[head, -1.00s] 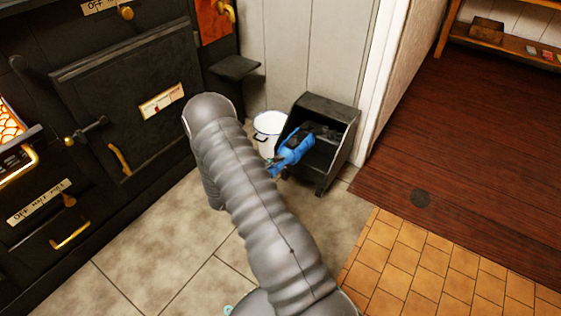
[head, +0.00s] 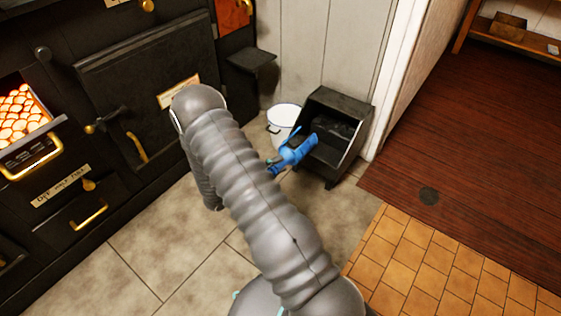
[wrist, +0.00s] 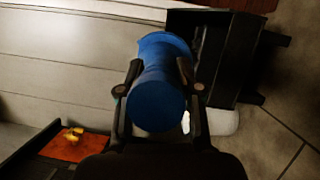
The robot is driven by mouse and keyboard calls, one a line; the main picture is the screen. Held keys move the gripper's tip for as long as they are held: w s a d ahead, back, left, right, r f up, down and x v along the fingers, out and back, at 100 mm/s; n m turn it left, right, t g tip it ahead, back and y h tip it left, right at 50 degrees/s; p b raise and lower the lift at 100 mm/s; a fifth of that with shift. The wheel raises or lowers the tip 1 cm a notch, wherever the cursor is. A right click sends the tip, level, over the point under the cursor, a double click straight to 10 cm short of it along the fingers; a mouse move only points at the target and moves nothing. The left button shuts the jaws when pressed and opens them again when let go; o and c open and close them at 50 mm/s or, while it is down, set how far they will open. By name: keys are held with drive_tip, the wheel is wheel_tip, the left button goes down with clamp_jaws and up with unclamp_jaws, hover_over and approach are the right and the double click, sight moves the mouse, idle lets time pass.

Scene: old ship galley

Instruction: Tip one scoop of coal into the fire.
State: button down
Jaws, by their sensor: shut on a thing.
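The blue scoop (head: 299,153) is at the open front of the black coal box (head: 350,106), its far end over or just inside the opening. My gripper (wrist: 159,92) is shut on the scoop, which fills the space between the fingers in the wrist view (wrist: 158,100). The scoop's mouth faces away from the wrist camera, so I cannot tell if it holds coal. Dark coal (head: 336,130) lies in the box. The fire (head: 20,112) glows orange in an open hatch of the black stove at far left of the head view.
A closed stove door (head: 140,75) lies between the fire and the box. The tiled floor (head: 150,255) in front is clear.

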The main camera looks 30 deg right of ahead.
drive_tip(key=s+a+r+p, duration=0.2)
drive_tip(key=a+r+p, duration=0.1)
drive_tip(key=a, duration=0.3)
drive_tip(key=shift+s+a, duration=0.4)
idle(0.6)
